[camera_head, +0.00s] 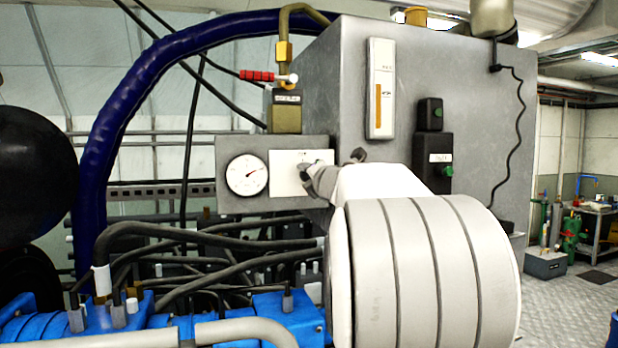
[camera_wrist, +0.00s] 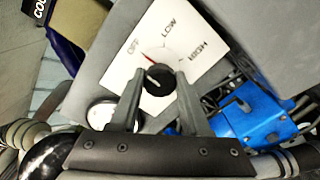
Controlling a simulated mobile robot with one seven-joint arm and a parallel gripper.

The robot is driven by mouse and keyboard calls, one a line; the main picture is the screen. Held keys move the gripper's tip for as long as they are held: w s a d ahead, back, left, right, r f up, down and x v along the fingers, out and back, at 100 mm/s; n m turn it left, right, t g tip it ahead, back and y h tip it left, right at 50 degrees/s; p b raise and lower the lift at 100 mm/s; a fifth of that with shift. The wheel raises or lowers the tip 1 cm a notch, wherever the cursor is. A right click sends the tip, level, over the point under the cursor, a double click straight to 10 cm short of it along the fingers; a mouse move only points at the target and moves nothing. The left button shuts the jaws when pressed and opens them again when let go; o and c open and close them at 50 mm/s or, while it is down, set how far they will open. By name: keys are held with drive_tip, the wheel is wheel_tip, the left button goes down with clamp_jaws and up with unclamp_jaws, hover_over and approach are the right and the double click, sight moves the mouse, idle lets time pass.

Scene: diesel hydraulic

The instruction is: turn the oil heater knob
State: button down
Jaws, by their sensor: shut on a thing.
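The oil heater knob (camera_wrist: 157,78) is small, round and black. It sits on a white plate marked OFF, LOW and HIGH (camera_wrist: 168,50), on a grey panel. A red mark on the plate lies between OFF and LOW, closer to OFF. My gripper (camera_wrist: 160,80) is shut on the knob, one finger on each side. In the head view the white plate (camera_head: 287,185) is right of a round gauge. There, my gripper (camera_head: 310,172) and arm hide the knob.
A round white gauge (camera_head: 247,175) is left of the plate. A large grey tank (camera_head: 450,80) stands behind and carries a level indicator (camera_head: 381,90) and black switch boxes (camera_head: 433,160). Black hoses (camera_head: 200,240) and blue blocks (camera_head: 270,320) lie below the panel.

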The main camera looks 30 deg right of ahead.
drive_tip(key=shift+c, duration=1.9)
unclamp_jaws()
drive_tip(key=shift+s, duration=0.1)
